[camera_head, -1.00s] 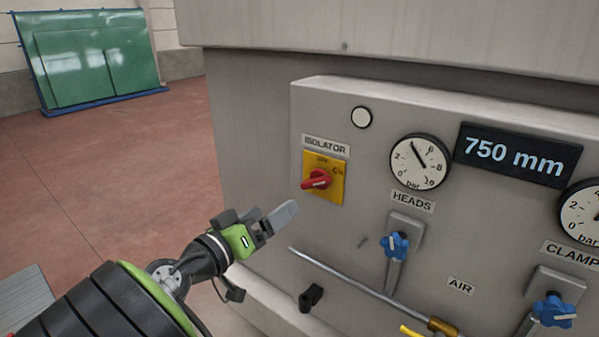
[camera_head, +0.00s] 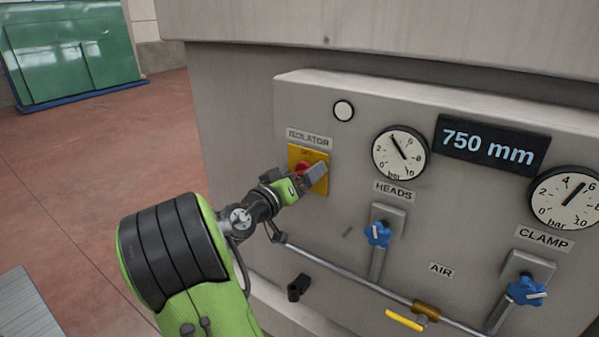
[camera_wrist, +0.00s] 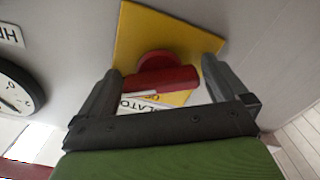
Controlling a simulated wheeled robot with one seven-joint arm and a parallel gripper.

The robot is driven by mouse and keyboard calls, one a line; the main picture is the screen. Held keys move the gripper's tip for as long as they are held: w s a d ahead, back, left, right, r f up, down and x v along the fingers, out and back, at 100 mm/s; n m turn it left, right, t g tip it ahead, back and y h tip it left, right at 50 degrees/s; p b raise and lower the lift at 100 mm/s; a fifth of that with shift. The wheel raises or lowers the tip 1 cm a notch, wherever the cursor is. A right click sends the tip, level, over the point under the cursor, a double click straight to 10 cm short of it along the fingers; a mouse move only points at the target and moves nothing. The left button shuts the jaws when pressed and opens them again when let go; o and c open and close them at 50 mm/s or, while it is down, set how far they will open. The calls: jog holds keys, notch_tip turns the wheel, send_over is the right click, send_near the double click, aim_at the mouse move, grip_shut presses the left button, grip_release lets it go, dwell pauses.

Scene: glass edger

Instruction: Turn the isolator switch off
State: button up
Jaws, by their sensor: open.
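The isolator switch is a red rotary knob (camera_head: 303,169) on a yellow plate (camera_head: 322,186), under the ISOLATOR label on the grey panel. My gripper (camera_head: 311,172) is in front of the plate and partly hides the knob in the head view. In the wrist view, the red knob (camera_wrist: 160,78) lies between the two open fingers of my gripper (camera_wrist: 158,82), with the yellow plate (camera_wrist: 150,32) behind it.
Gauges (camera_head: 400,153), a 750 mm display (camera_head: 491,146) and blue knobs (camera_head: 377,234) are to the right. A pipe (camera_head: 345,271) with a yellow-handled valve (camera_head: 405,320) runs below. A green glass sheet (camera_head: 75,45) stands at the back left; the floor there is clear.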

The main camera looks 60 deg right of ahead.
jog(key=shift+c, duration=0.5)
jog(key=c, duration=0.8)
jog(key=shift+c, duration=0.2)
jog(key=shift+n, duration=0.4)
jog(key=n+p, duration=0.2)
jog(key=n, duration=0.3)
jog(key=shift+n, duration=0.3)
jog(key=n+p, duration=0.3)
jog(key=n, duration=0.2)
jog(key=shift+p, duration=0.35)
jog(key=shift+n, duration=0.4)
